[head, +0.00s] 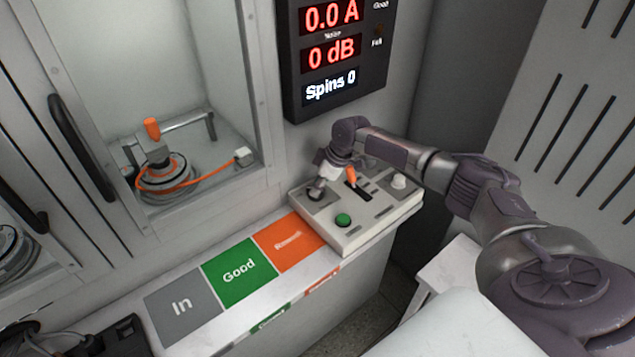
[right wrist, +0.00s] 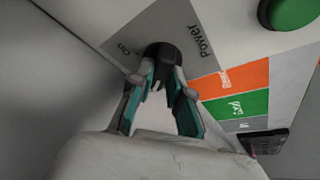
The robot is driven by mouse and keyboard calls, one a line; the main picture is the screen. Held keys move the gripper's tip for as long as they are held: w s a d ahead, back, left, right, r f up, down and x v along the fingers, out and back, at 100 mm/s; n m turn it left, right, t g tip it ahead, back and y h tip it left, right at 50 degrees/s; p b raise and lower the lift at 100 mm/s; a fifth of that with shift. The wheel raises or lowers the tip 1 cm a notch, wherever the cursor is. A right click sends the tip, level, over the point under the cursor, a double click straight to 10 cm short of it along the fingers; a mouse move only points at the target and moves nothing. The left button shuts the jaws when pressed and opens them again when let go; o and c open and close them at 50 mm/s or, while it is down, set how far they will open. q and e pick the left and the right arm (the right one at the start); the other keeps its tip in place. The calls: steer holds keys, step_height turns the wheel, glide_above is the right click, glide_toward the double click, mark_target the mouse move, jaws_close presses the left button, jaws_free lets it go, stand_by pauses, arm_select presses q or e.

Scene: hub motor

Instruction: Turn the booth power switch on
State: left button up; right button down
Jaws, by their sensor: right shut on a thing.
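The booth power switch is a black round knob (right wrist: 162,52) on a grey plate marked "Power" and "On" in the right wrist view. The plate sits at the left end of the light control box (head: 345,237) in the head view. My right gripper (head: 317,188) reaches down to it from above. In the right wrist view its two fingers (right wrist: 162,88) are closed on the knob, one on each side. The fingertips partly hide the knob, so I cannot tell which way it points. My left gripper is not in view.
The control box also bears a green button (head: 343,220), an orange-handled slider (head: 351,177) and a white knob (head: 399,180). A display (head: 333,50) reads 0.0 A, 0 dB and Spins 0. A hub motor (head: 166,172) with an orange cable sits behind the booth window.

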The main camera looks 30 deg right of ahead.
steer(key=m+h+p, duration=0.1)
steer(key=m+p, duration=0.2)
steer(key=m+h+p, duration=0.1)
steer(key=m+p, duration=0.2)
steer(key=p, duration=0.1)
steer(key=m+t+h+p, duration=0.1)
steer(key=m+p, duration=0.1)
steer(key=p, duration=0.2)
steer(key=shift+s+a+r+m, duration=0.1)
steer(key=shift+a+r+m, duration=0.2)
steer(key=shift+m, duration=0.1)
steer(key=m+h+p, duration=0.1)
steer(key=m+p, duration=0.1)
steer(key=m, duration=0.1)
steer(key=shift+f+m+h+p, duration=0.15)
steer(key=shift+m+h+p, duration=0.15)
steer(key=shift+p, duration=0.1)
steer(key=shift+a+m+h+p, duration=0.1)
steer(key=shift+m+h+p, duration=0.2)
steer(key=shift+m, duration=0.5)
steer(key=shift+f+m+g+h, duration=0.1)
steer(key=shift+m+g+h, duration=0.3)
steer(key=shift+m, duration=1.1)
steer(key=c, duration=1.1)
jaws_free()
